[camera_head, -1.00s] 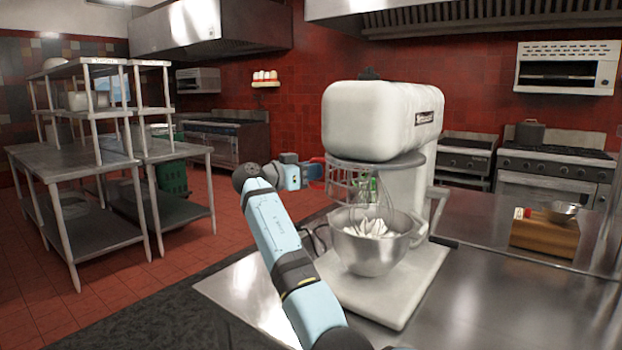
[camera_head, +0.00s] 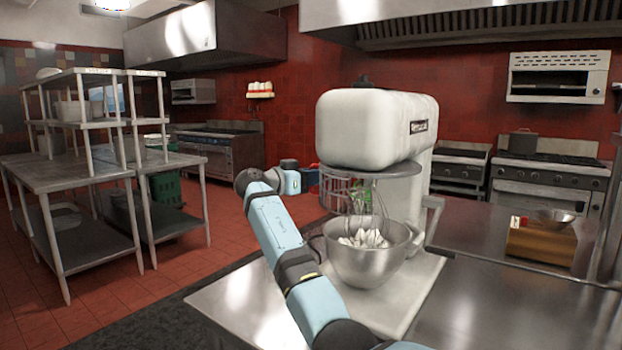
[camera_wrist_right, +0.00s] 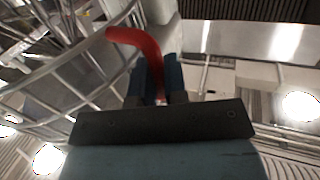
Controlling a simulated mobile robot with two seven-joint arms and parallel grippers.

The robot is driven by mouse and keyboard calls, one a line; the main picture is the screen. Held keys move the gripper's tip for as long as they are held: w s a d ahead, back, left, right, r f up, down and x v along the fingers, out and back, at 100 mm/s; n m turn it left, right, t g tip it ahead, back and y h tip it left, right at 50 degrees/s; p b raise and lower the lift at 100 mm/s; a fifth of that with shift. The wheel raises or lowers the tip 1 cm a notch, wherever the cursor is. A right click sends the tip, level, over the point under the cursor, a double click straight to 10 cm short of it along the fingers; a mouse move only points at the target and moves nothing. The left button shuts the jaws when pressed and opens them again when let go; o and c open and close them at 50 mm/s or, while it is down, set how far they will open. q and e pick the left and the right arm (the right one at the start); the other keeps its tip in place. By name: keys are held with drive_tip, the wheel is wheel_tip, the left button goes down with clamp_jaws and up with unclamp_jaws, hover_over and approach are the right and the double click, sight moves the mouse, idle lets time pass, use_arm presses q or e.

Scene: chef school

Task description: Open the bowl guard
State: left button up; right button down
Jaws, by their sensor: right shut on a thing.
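The stand mixer (camera_head: 375,130) stands on a steel counter. Its bowl guard (camera_head: 336,190) is a wire cage below the head, showing on the left side. The front right, above the bowl, looks free of wire. My right gripper (camera_head: 311,180) is at the guard's left edge, partly hard to make out in the head view. In the right wrist view its dark fingers (camera_wrist_right: 159,80) are shut on the guard's red handle (camera_wrist_right: 138,40), with the guard's curved wires (camera_wrist_right: 62,78) to the left. The steel bowl (camera_head: 367,262) holds white contents and a whisk. My left gripper is not in view.
The steel counter (camera_head: 480,295) extends right, with a wooden box (camera_head: 541,246) carrying a small metal bowl (camera_head: 551,217). Steel shelving tables (camera_head: 60,170) stand at the left. The red floor between them and the mixer is open.

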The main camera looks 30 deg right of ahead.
drive_tip(key=shift+r, duration=0.25)
drive_tip(key=c, duration=1.2)
unclamp_jaws()
drive_tip(key=shift+a, duration=0.2)
drive_tip(key=shift+d, duration=0.1)
drive_tip(key=a, duration=1.4)
drive_tip(key=shift+s+f, duration=0.1)
drive_tip(key=shift+s, duration=0.1)
drive_tip(key=shift+d, duration=0.1)
